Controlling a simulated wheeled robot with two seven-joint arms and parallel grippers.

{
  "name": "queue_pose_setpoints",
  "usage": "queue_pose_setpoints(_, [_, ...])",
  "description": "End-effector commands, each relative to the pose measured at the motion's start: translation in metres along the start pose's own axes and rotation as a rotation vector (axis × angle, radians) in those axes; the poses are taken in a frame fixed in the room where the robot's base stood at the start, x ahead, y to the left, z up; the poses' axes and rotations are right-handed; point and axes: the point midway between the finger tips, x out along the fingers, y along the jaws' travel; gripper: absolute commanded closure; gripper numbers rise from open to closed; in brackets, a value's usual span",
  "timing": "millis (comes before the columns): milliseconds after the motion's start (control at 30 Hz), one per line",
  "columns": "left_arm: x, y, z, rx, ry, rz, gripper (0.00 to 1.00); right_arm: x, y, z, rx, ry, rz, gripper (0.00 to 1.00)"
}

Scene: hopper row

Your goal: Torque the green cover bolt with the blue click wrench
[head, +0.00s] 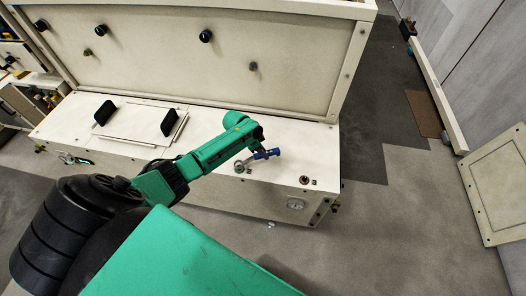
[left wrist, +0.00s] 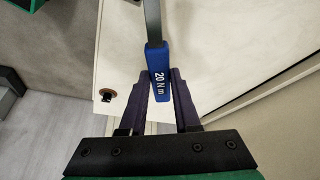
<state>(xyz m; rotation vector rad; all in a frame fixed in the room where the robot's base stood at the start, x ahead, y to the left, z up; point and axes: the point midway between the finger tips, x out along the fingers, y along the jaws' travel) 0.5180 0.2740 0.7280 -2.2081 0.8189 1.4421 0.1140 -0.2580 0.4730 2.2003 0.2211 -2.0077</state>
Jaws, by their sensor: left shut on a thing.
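The blue click wrench (head: 266,154) is above the right part of the low cream bench top in the head view. Its grey head end (head: 240,168) is over a small round fitting there; I cannot tell whether it is seated on a bolt. My left gripper (head: 262,145) is at the wrench's handle. In the left wrist view, the dark fingers (left wrist: 162,82) are shut on the blue handle (left wrist: 159,68), marked "20 Nm", and the grey shaft runs out of the top of the picture. No green bolt can be made out. My right gripper is not in view.
A cream panel with dark knobs (head: 205,36) rises behind the bench top (head: 215,130). A flat plate with two black handles (head: 168,122) lies to the left. Another small fitting (head: 303,180) is near the right end, also in the left wrist view (left wrist: 106,95).

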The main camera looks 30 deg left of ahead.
Motion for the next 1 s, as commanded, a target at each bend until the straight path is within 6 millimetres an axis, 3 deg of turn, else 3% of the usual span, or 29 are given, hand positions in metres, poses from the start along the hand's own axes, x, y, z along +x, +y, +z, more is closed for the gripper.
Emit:
queue_pose_setpoints(500, [0.012, 0.0, 0.005, 0.0, 0.001, 0.0, 1.0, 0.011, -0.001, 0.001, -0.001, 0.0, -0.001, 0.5])
queue_pose_setpoints(1000, [0.012, 0.0, 0.005, 0.0, 0.0, 0.0, 1.0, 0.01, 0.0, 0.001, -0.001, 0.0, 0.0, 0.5])
